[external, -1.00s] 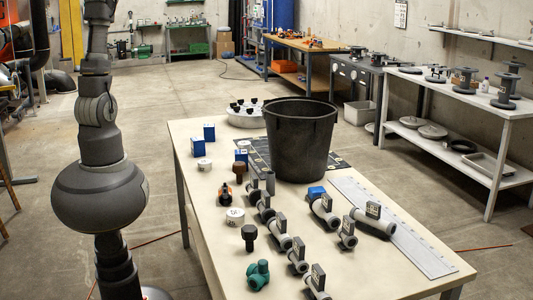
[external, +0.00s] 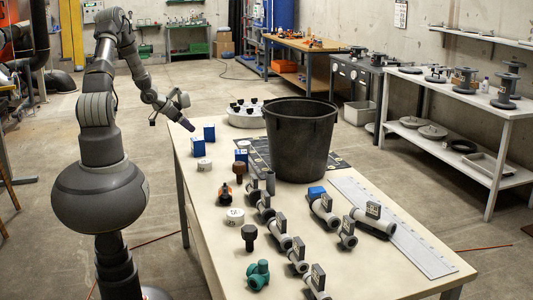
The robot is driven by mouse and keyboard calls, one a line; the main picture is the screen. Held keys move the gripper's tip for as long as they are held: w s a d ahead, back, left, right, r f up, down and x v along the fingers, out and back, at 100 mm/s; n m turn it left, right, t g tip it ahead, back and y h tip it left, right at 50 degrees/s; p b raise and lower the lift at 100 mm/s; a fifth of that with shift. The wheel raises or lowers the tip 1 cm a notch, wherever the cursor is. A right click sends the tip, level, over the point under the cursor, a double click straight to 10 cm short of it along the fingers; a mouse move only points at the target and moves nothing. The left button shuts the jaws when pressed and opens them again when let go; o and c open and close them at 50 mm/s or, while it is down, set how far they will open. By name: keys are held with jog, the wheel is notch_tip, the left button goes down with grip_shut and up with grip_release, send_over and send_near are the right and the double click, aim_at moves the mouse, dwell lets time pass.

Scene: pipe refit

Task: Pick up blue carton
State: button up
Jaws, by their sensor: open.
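Small blue cartons stand on the work table. Two are near its far left corner: a nearer blue carton (external: 197,144) and a farther blue carton (external: 209,132). Another blue carton (external: 241,156) stands by the dark mat, and one more blue carton (external: 316,192) lies near the pipe fittings. The picture does not show which one the task means. My gripper (external: 187,124) is open and empty. It points down to the right, above and just left of the two far-left cartons, apart from them.
Several grey pipe fittings, a green valve (external: 258,274) and a long white ruler-like strip (external: 395,228) occupy the near half.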

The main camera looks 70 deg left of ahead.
aim_at(201, 138)
jog(key=f, duration=0.6)
jog(key=shift+w, duration=0.35)
jog(key=b+x, duration=0.4)
jog(key=x, duration=0.3)
jog(key=shift+w+r, duration=0.1)
jog(key=shift+r, duration=0.1)
jog(key=shift+c, duration=0.4)
jog(key=c, duration=1)
jog(key=shift+r, duration=0.1)
jog(key=shift+r+p, duration=0.45)
jog(key=shift+r, duration=0.1)
notch_tip(201, 138, up, 2)
jog(key=shift+r+p, duration=0.15)
jog(key=shift+p, duration=0.6)
jog(key=s+d, duration=0.3)
jog(key=s, duration=0.1)
jog(key=s+d+r+p, duration=0.1)
jog(key=s+d, duration=0.6)
jog(key=s, duration=0.1)
jog(key=shift+s+d+r+p, duration=0.1)
jog(key=shift+d+r+p, duration=0.15)
jog(key=shift+p, duration=0.1)
